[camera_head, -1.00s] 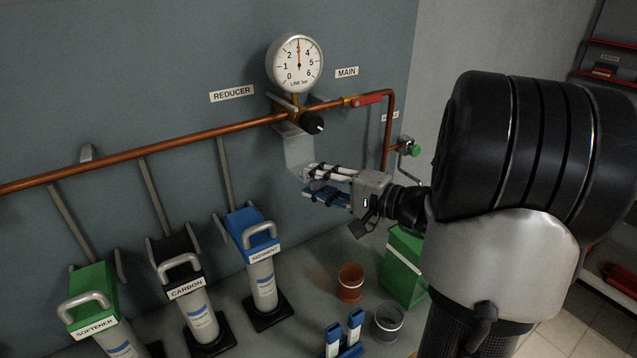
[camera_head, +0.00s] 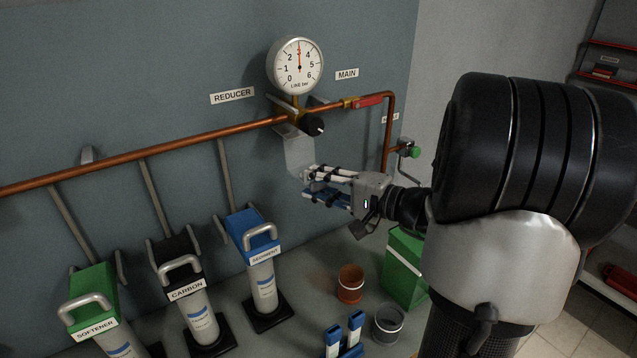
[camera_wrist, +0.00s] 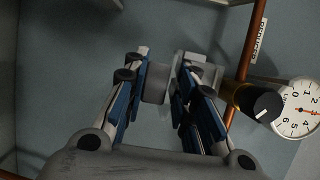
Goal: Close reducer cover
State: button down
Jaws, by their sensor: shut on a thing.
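The reducer cover (camera_head: 299,153) is a pale grey, partly see-through flap. It hangs down from the pipe just below the black reducer knob (camera_head: 312,125), leaving the knob exposed. My gripper (camera_head: 308,187) is at the flap's lower end, with its blue-padded fingers shut on it. In the wrist view my gripper (camera_wrist: 158,88) has a rounded grey piece (camera_wrist: 154,84) between its fingers, seemingly part of the cover. The exact contact is partly hidden by the fingers. The knob also shows in the wrist view (camera_wrist: 267,106), right of the fingers.
A pressure gauge (camera_head: 296,66) stands above the knob. A copper pipe (camera_head: 200,142) runs along the wall, with a red-handled valve (camera_head: 368,101) at right. Sediment (camera_head: 262,275), carbon (camera_head: 200,320) and softener filters stand lower left. A copper-coloured bucket (camera_head: 350,284) and green box (camera_head: 404,268) lie below.

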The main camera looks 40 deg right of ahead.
jog(key=shift+s+f+p, duration=0.25)
jog(key=shift+p, duration=0.2)
notch_tip(320, 180, up, 13)
jog(key=s+m+g+h+p, duration=0.1)
jog(key=g+p, duration=1)
jog(key=p, duration=2.1)
jog(key=shift+s+m, duration=0.85)
jog(key=shift+m, duration=0.25)
jog(key=c, duration=1.5)
grip_release()
jog(key=shift+a, duration=0.1)
jog(key=shift+o, duration=0.2)
jog(key=v, duration=0.8)
